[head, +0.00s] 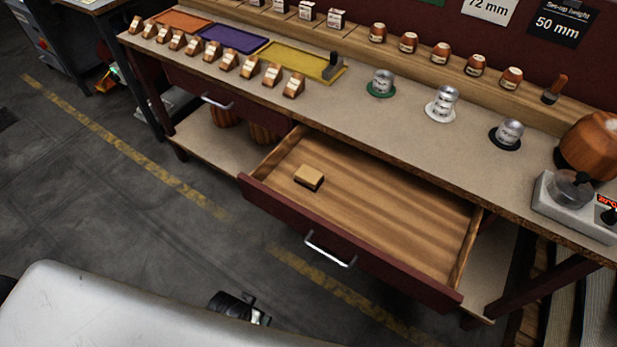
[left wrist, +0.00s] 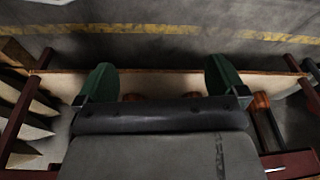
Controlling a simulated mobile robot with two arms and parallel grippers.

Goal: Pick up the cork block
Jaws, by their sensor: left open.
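A small tan cork block (head: 309,177) with a darker side lies in the open drawer (head: 390,205), towards its left end. Nothing covers it. In the head view a dark gripper (head: 240,308) shows low at the bottom, in front of the drawer and well apart from the block; its fingers are too small to make out. In the left wrist view my left gripper (left wrist: 162,85) has its two green fingers wide apart with nothing between them. The block is not seen in that view. My right gripper is not in view.
The drawer sticks out from the bench (head: 430,130), with a metal handle (head: 330,250) on its front. Wooden pieces, coloured trays (head: 235,38) and metal weights (head: 441,104) stand on the bench top. A grey press base (head: 575,212) is at the right. The floor in front is clear.

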